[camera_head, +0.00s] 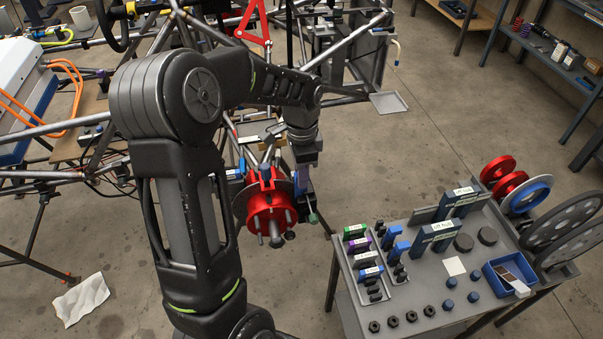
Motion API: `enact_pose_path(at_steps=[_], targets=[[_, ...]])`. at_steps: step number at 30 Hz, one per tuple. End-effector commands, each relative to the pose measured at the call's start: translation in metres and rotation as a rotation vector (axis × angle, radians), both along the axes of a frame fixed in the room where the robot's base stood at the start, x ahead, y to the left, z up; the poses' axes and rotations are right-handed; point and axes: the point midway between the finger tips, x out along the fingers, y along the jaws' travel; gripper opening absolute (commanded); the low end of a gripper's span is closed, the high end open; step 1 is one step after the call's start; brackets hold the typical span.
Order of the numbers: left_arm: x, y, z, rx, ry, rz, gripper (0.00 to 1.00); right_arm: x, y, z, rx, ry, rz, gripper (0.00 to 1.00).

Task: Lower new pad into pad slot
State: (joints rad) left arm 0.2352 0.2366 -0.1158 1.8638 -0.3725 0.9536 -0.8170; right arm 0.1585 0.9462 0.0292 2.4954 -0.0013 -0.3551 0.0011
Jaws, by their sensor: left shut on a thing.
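A red hub (268,208) with studs and a dark disc behind it is mounted at the corner of the tube chassis. Red and blue brake parts (266,176) sit at its top, where the pad slot is too small to make out. My left gripper (304,180) points down just right of the hub, close beside the disc. It is shut on a small part, apparently the new pad, mostly hidden by the fingers. From this view I cannot tell whether the pad touches the slot. My right gripper is not in view.
A grey cart (400,262) at the right holds trays of small blocks, blue-labelled boxes, nuts, a blue bin (509,275) and discs. Chassis tubes (345,50) surround the hub's far side. A white cloth (81,300) lies on the floor. Floor between chassis and cart is clear.

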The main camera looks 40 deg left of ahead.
Motion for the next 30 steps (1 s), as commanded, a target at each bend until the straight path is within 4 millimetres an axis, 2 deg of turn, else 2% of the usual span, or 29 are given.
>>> enact_pose_path(at_steps=[16, 30], targets=[[0.000, 0.000, -0.002, 0.000, 0.000, 0.000, 0.00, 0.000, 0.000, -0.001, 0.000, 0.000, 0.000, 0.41], [0.000, 0.000, -0.018, 0.000, 0.000, 0.000, 0.00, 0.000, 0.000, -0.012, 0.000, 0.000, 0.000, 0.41]])
